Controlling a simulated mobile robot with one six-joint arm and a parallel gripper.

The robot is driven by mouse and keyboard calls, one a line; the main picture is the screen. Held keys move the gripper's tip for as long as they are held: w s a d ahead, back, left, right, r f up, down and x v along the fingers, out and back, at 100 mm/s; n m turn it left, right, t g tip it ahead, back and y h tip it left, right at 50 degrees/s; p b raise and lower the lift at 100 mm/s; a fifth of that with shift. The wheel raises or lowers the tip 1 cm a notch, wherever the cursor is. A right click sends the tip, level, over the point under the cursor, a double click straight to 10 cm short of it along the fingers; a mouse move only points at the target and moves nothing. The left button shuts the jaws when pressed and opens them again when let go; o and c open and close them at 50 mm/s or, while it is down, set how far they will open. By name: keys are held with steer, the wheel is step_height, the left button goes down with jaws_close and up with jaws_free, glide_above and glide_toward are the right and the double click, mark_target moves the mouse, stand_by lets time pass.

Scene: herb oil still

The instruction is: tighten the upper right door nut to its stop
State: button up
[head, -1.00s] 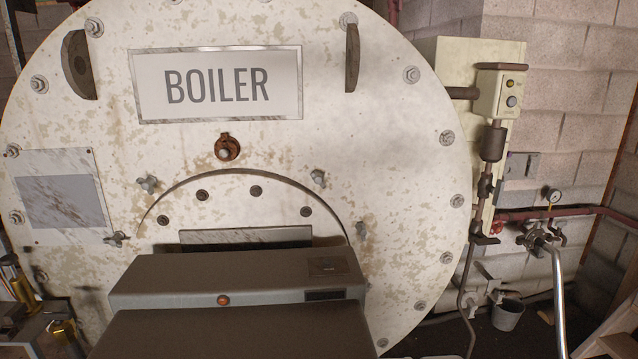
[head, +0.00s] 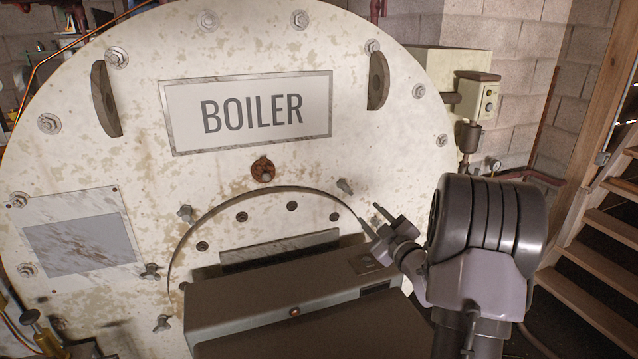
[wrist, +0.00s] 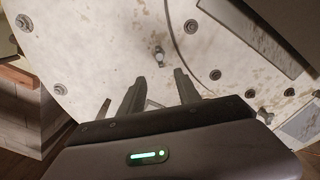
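The upper right door nut (head: 345,186) is a small grey wing nut just outside the door's curved seam. In the wrist view the nut (wrist: 159,55) stands ahead, in the gap between my fingertips and beyond them. My gripper (head: 371,217) is open and empty, its fingers pointing at the boiler, below and right of the nut in the head view. The two fingers (wrist: 158,80) show apart in the wrist view. No contact with the nut shows. The wing's exact angle is too small to read.
Other wing nuts sit at upper left (head: 185,213) and left (head: 150,271). A rusty fitting (head: 262,168) is above the door. Wooden stairs (head: 600,250) stand at right.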

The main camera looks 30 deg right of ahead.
mark_target(348, 191)
steer(key=x, duration=1.6)
steer(key=shift+w+d+f, duration=0.15)
steer(key=shift+w+d, duration=0.05)
steer(key=shift+d, duration=0.1)
steer(key=shift+c, duration=0.2)
jaws_close()
